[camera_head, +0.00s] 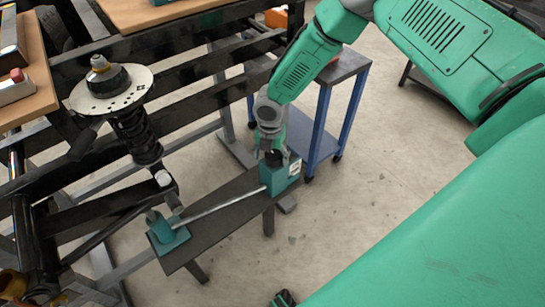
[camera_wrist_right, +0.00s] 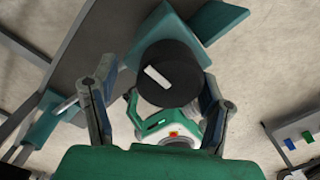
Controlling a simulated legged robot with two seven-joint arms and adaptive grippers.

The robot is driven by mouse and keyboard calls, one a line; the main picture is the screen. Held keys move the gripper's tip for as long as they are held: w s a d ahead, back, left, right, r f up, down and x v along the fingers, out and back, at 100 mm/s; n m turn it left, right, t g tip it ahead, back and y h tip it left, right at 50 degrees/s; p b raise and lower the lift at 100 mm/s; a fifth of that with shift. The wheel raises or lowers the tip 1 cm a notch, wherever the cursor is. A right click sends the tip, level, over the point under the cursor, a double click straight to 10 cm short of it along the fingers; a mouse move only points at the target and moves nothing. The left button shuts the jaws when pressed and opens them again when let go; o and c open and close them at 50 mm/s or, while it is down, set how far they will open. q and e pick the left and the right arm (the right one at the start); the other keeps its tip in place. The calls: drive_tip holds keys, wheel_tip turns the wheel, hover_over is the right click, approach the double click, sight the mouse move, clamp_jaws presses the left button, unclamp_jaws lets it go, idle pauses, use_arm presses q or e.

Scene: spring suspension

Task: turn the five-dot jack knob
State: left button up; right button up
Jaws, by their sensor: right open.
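The jack shows as two teal blocks joined by a thin rod on a dark bench. The near-left block (camera_head: 168,234) sits at one end, and the right block (camera_head: 281,175) at the other. A black round knob (camera_head: 274,158) tops the right block; in the right wrist view the knob (camera_wrist_right: 180,88) has one white bar mark. No dots can be made out. My right gripper (camera_head: 272,146) points down at the knob. In the wrist view its open fingers (camera_wrist_right: 160,78) stand on either side of the knob, with gaps visible. My left gripper cannot be made out.
A spring strut with a round silver plate (camera_head: 112,92) stands on the black frame at left. A blue trolley (camera_head: 318,130) stands close behind my right gripper. Wooden tabletops (camera_head: 38,75) lie at the upper left. The floor (camera_head: 365,150) is clear at right.

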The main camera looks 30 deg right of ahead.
drive_tip(key=shift+a, duration=0.2)
drive_tip(key=shift+d, duration=0.3)
drive_tip(key=c, duration=0.7)
drive_tip(key=shift+d+f, duration=0.2)
drive_tip(key=shift+d, duration=0.75)
drive_tip(key=c, duration=0.5)
drive_tip(key=shift+o, duration=0.2)
drive_tip(key=shift+w+a+r, duration=0.1)
drive_tip(key=shift+a+r, duration=0.05)
drive_tip(key=shift+a, duration=0.4)
drive_tip(key=shift+d, duration=0.3)
drive_tip(key=m, duration=0.4)
drive_tip(key=shift+a, duration=0.25)
drive_tip(key=m, duration=0.4)
drive_tip(key=shift+w+m, duration=0.1)
drive_tip(key=shift+m, duration=0.2)
drive_tip(key=m, duration=0.9)
drive_tip(key=shift+m, duration=0.4)
drive_tip(key=m, duration=0.4)
drive_tip(key=shift+m, duration=0.3)
drive_tip(key=m, duration=1.4)
drive_tip(key=shift+m, duration=0.3)
